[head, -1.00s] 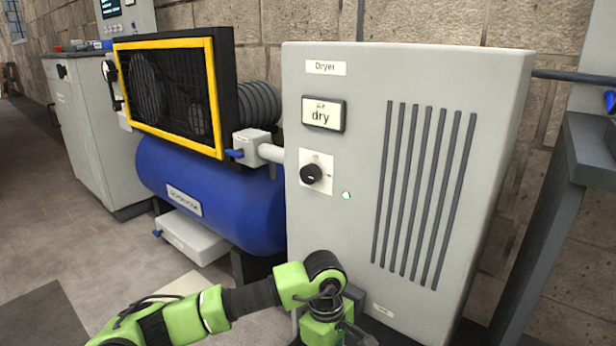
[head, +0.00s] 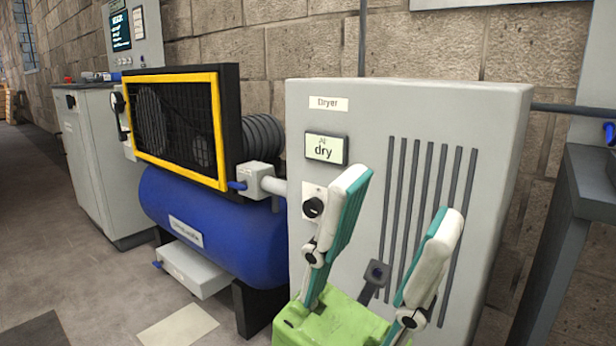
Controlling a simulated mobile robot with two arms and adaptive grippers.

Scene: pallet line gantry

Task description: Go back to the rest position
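My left gripper (head: 395,215) stands upright in the lower middle of the head view, in front of the dryer cabinet. Its two white fingers with teal pads are spread wide apart, with nothing between them. Its green body shows at the bottom edge. The left finger partly covers the dryer's knob panel, though the black knob (head: 314,207) still shows beside it. My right gripper is not in view.
A grey control cabinet (head: 100,165) is farther left. A dark metal stand (head: 570,210) is at right.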

